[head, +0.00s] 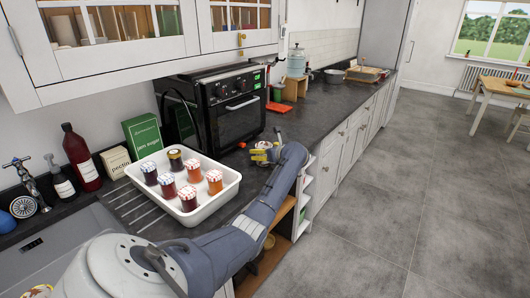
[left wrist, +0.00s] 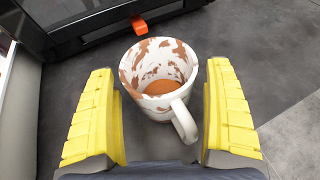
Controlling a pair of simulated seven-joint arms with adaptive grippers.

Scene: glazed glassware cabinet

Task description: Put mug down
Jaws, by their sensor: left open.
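A white mug (left wrist: 158,75) with brown patches and an orange-brown bottom inside is upright in the left wrist view. Its handle (left wrist: 184,121) points towards the lower right. My left gripper (left wrist: 160,112) is open, with one yellow finger on each side of the mug and a visible gap to both. The mug appears to stand on the dark countertop (left wrist: 260,55); its base is partly hidden. In the head view my left gripper (head: 262,152) is low over the counter in front of the black oven; the mug cannot be made out clearly there. My right gripper is not in view.
The black oven (head: 235,108) stands close behind the gripper. A white tray (head: 228,190) holds several small jars to its left. A green box (head: 143,137) and a dark red bottle (head: 82,160) are further left. Counter (head: 330,98) to the right is partly clear.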

